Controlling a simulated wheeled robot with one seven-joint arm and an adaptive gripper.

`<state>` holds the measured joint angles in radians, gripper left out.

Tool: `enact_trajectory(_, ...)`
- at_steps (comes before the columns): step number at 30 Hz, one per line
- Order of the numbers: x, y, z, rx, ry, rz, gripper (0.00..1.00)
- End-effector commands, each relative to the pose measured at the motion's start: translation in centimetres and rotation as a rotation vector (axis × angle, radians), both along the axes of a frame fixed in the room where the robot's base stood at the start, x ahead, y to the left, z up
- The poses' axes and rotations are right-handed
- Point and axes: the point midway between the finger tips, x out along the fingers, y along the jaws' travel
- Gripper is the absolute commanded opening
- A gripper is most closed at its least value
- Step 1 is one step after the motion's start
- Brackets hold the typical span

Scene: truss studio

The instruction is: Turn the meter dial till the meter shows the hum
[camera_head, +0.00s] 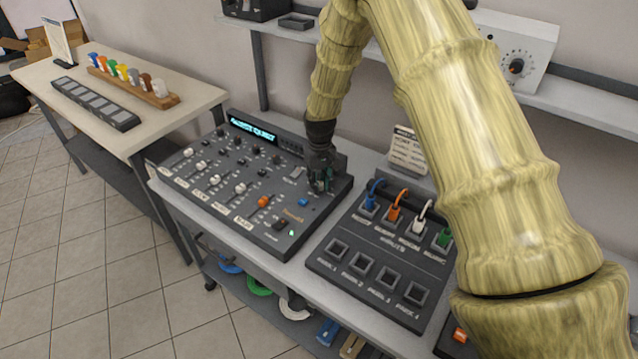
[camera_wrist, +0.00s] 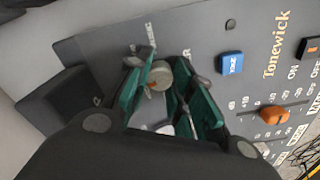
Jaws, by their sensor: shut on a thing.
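The grey mixing console (camera_head: 270,205) stands on the bench. Its meter display (camera_head: 253,131) is lit cyan and seems to read "GUEST QUIET", though the small text is hard to be sure of. My gripper (camera_head: 321,182) points down at the console's right end. In the wrist view, the green-padded fingers of my gripper (camera_wrist: 170,92) are shut around a small round pale dial (camera_wrist: 178,72). The fingers partly hide the dial and its markings. In the head view my gripper hides the dial.
A blue button (camera_wrist: 230,64) and an orange fader (camera_wrist: 268,115) lie close to the dial on the console. A patch panel (camera_head: 375,262) with coloured plugs stands to the right, near a propped card (camera_head: 408,150). A side table (camera_head: 75,75) holds coloured pegs.

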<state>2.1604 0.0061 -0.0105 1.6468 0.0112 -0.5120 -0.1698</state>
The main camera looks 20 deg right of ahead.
Motion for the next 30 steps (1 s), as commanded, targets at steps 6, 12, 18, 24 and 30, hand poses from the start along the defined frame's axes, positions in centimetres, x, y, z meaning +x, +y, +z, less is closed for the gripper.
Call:
enact_trajectory(6, -0.15, 0.08, -0.17, 0.000, 0.003, -0.179, 0.00)
enact_trajectory(12, -0.18, 0.02, -0.16, 0.000, 0.004, -0.319, 0.00)
enact_trajectory(18, -0.20, 0.03, -0.15, 0.000, 0.005, -0.413, 0.00)
enact_trajectory(24, -0.22, 0.04, -0.16, 0.000, 0.005, -0.459, 0.00)
enact_trajectory(30, -0.24, 0.05, -0.17, 0.000, 0.006, -0.470, 0.00)
